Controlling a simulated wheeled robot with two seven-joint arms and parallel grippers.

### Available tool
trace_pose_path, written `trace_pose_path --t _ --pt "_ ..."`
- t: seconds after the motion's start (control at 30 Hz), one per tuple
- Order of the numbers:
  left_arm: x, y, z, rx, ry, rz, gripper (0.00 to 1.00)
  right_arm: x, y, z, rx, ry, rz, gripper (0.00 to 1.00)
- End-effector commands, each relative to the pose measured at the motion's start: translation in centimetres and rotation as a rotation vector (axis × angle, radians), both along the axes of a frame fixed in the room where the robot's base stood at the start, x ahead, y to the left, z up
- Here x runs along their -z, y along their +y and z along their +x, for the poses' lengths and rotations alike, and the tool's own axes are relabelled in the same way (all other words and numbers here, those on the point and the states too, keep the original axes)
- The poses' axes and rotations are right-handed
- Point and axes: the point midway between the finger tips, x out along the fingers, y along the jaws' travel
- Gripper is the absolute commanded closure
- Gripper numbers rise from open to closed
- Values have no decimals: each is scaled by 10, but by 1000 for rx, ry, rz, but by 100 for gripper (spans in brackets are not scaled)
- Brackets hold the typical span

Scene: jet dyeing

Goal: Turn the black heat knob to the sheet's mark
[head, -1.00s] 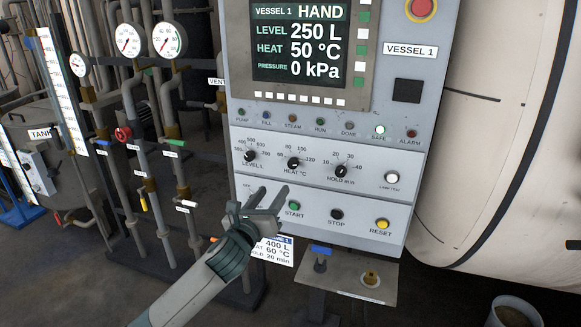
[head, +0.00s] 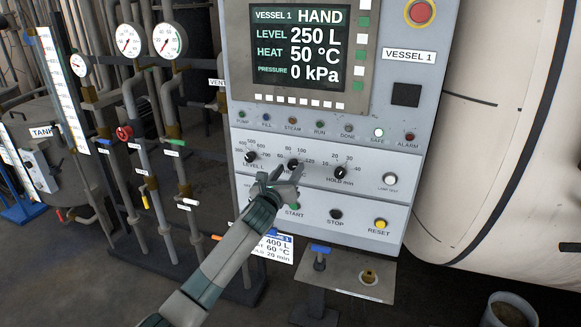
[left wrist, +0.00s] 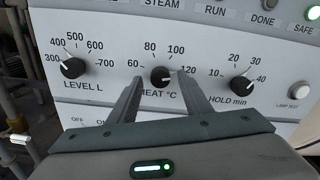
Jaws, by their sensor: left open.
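The black heat knob (left wrist: 160,77) is in the middle of the knob row, with a scale from 60 to 120 °C around it. In the head view the heat knob (head: 293,164) is partly covered by my left gripper (head: 288,174). The left gripper is open; in the left wrist view its two fingers (left wrist: 164,85) point at the panel, one on each side below the knob. I cannot tell whether they touch it. The sheet (head: 272,249) below the panel reads 400 L, 60 °C, 20 min, partly hidden by my arm. The screen (head: 299,47) shows HEAT 50 °C.
The level knob (left wrist: 73,68) and hold knob (left wrist: 240,87) sit left and right of the heat knob. Below are the START button (head: 294,207), STOP button (head: 336,214) and RESET button (head: 381,223). Pipes and valves stand left, a large pale vessel (head: 500,140) right.

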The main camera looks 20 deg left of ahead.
Motion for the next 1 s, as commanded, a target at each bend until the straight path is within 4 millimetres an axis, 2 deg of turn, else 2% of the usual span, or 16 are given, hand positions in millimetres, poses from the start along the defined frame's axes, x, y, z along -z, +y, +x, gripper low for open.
trace_pose_path --t 0.2,0.57,0.6,0.77,1.0 --pt "0 -1 14 1 0 0 55 -3 0 0 0 0 0 69" --pt "1 -1 17 0 1 0 55 -3 -4 0 -1 0 -4 69" --pt "0 -1 17 0 1 0 58 -3 -4 0 -2 0 -4 69" --pt "1 -1 17 0 1 0 96 -4 -6 0 -2 0 -5 69" --pt "0 -1 16 0 1 -5 96 -4 -6 0 -2 0 -6 69"
